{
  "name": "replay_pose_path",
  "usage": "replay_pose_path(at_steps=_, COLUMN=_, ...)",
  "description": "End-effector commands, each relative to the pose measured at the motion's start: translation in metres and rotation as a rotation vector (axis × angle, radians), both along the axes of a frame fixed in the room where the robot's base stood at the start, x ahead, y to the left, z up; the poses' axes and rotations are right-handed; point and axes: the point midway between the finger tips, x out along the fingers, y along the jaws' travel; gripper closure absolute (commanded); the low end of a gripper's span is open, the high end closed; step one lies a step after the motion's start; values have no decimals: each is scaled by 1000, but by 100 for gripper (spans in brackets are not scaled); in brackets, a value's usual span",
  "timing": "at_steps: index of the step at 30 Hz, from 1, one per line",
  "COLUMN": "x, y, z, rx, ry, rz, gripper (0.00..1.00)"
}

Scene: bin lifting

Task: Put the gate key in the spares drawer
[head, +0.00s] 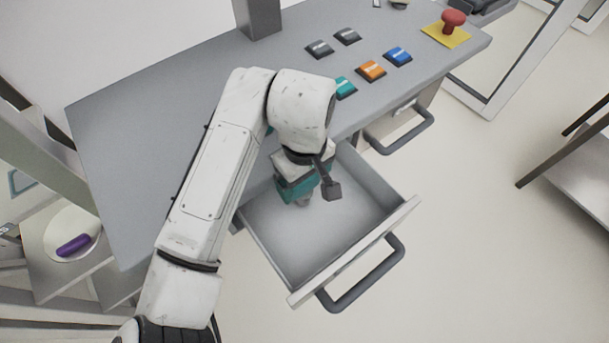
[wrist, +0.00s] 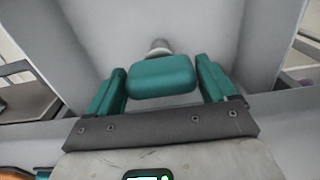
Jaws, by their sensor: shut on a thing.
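The gate key (wrist: 161,77) shows in the wrist view as a teal rounded block with a grey metal tip beyond it. My gripper (head: 298,190) is shut on it, with a teal finger at each side of the block in the wrist view. In the head view the gripper points down over the back left part of the open spares drawer (head: 346,257). A small grey part of the key (head: 305,200) shows below the fingers; the rest is hidden. I cannot tell whether the key touches the drawer floor. The visible drawer floor is bare.
The grey desk (head: 130,130) carries several coloured switches, including an orange one (head: 371,71), and a red button (head: 453,19). Another drawer handle (head: 405,135) sits right of the open drawer.

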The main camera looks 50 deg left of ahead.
Motion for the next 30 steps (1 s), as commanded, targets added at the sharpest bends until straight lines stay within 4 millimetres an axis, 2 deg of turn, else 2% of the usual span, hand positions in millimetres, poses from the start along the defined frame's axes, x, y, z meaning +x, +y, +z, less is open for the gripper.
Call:
replay_pose_path(at_steps=11, x=0, y=-1, z=-4, rx=-2, ry=-1, rz=0, gripper=74)
replay_pose_path(at_steps=12, x=0, y=-1, z=-5, rx=-2, ry=-1, rz=-1, gripper=13)
replay_pose_path(at_steps=16, x=0, y=-1, z=-5, rx=-1, ry=0, rz=-1, gripper=1)
replay_pose_path(at_steps=25, x=0, y=0, z=-2, rx=1, ry=0, rz=-1, gripper=0)
replay_pose_path(at_steps=30, x=1, y=0, z=16, rx=1, ry=-2, rz=-1, gripper=0)
